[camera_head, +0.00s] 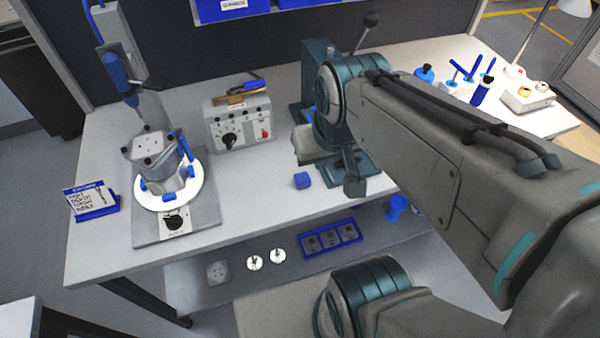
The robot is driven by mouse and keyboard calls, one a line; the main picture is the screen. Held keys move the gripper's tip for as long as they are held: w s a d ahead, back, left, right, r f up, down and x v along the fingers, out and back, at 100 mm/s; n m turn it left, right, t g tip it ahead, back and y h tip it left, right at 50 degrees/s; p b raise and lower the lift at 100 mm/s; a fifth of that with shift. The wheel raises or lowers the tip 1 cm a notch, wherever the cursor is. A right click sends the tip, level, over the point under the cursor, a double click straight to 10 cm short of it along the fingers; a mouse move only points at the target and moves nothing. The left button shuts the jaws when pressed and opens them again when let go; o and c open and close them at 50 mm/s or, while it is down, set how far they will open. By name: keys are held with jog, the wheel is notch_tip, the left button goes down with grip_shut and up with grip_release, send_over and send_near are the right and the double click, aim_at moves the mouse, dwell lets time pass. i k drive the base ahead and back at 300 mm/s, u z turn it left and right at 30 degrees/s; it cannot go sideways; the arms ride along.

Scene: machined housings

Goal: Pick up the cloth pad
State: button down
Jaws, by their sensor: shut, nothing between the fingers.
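I cannot pick out the cloth pad with certainty. A small blue block-shaped piece (302,180) lies alone near the front edge of the bench, and I cannot tell if it is cloth. My arm comes in from the right and its joint covers part of the middle of the bench.
A round fixture with a grey housing (158,160) stands on the bench at left. A control box (238,120) stands behind the middle, beside a teal press-like base (375,184). A blue tray (331,237) sits on the shelf below. The front edge left of the blue piece is clear.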

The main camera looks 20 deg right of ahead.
aim_at(302, 179)
jog(key=z, duration=1.35)
jog(key=k, duration=0.8)
jog(key=u, duration=0.9)
jog(key=i, duration=0.5)
jog(key=z, duration=0.05)
